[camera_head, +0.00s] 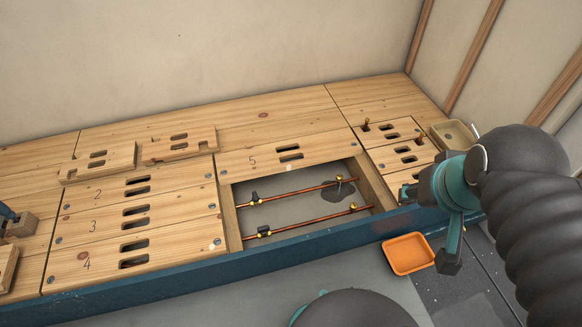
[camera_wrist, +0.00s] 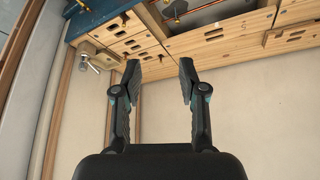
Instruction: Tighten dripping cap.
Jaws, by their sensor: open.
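Two copper pipes run across an open floor bay in the head view, an upper pipe (camera_head: 290,192) and a lower pipe (camera_head: 310,222). A brass cap (camera_head: 339,179) on the upper pipe has a dark wet patch (camera_head: 338,191) beside it. Another brass cap (camera_head: 353,207) is on the lower pipe, with no clear patch. Each pipe has a black-handled fitting at its left, upper (camera_head: 256,198) and lower (camera_head: 264,231). My gripper (camera_head: 428,229) is right of the bay, apart from the caps. In the wrist view it (camera_wrist: 160,66) is open and empty; the pipes show small at the top.
An orange tray (camera_head: 408,254) lies on the floor in front. A tan box (camera_head: 455,134) stands at the back right. The blue front edge (camera_head: 300,231) borders the bay.

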